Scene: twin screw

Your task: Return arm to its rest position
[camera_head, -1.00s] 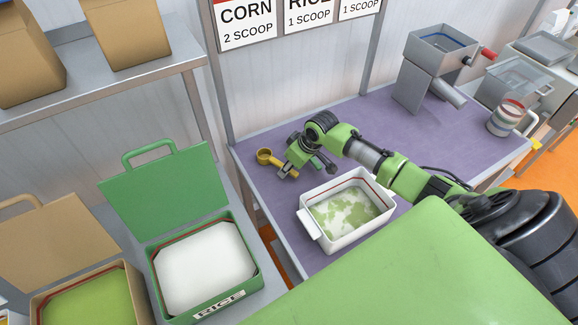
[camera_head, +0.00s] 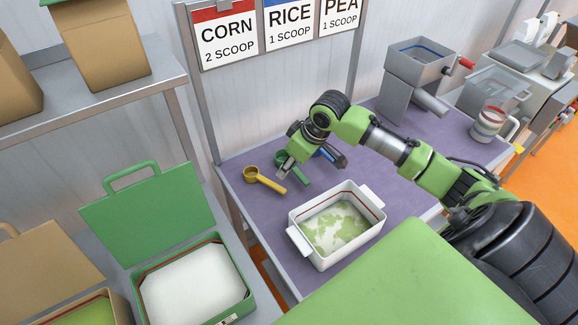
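My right arm reaches in from the right over the purple table (camera_head: 415,175). Its gripper (camera_head: 312,163) hangs above the table near the scoops, its fingers apparently spread with nothing between them. A yellow scoop (camera_head: 265,180) lies left of it, clear of the fingers. A green scoop (camera_head: 295,174) lies just behind and beneath the gripper, partly hidden. A blue piece shows by the far finger; I cannot tell what it is. My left gripper is out of view.
A white tray (camera_head: 374,208) with white and green contents stands in front of the gripper. A green rice box (camera_head: 240,308) is lower left. A metal hopper (camera_head: 420,60) and a striped mug (camera_head: 488,125) stand at the back right.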

